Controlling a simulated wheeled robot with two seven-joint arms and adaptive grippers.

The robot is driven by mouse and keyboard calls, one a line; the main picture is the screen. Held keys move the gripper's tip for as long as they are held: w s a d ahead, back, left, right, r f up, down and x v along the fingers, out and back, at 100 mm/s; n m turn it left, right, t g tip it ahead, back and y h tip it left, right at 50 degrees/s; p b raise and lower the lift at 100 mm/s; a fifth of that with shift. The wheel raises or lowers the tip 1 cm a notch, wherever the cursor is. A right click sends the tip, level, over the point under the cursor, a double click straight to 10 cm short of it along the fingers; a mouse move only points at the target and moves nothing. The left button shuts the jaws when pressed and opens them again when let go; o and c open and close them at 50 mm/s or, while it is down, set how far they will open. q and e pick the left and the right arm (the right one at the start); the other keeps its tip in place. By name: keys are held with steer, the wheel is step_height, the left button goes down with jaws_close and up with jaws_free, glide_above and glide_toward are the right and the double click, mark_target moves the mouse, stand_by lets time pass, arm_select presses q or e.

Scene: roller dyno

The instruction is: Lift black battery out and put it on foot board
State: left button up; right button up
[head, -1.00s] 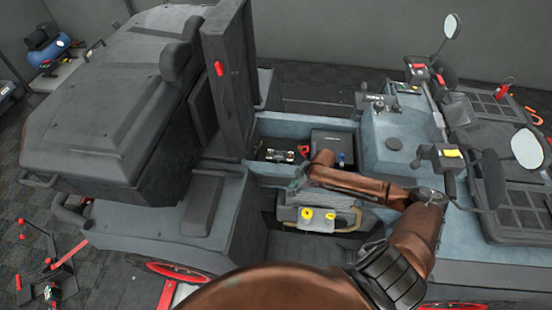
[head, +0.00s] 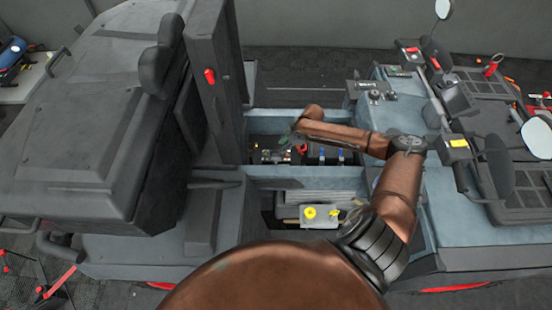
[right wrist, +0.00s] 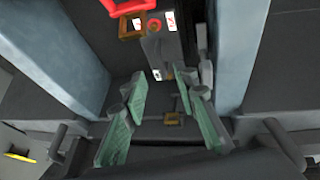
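A black box-shaped unit with blue posts, which looks like the battery (head: 331,159), sits in the open bay of the vehicle in the head view. My brown right arm crosses in front and hides part of it. My right gripper (head: 293,139) is over the bay, small and partly hidden. In the right wrist view my right gripper (right wrist: 168,92) is open, its two green-padded fingers apart with nothing clearly between them. A dark box (right wrist: 150,50) with a red ring and labels lies beyond the fingertips. I cannot pick out the foot board with certainty. My left gripper is not in view.
Blue-grey bay walls (right wrist: 240,50) rise on both sides of the gripper. A pale unit with yellow knobs (head: 318,216) stands in the well in front of the bay. A dark upright post (head: 215,75) stands left of the bay, and a console with mirrors (head: 500,165) on the right.

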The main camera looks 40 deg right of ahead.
steer(key=x, duration=0.4)
steer(key=shift+w+a, duration=0.2)
steer(key=shift+a, duration=0.1)
steer(key=shift+f, duration=0.5)
steer(key=shift+c, duration=0.4)
jaws_close()
steer(key=shift+w+r, duration=0.1)
steer(key=shift+r, duration=0.05)
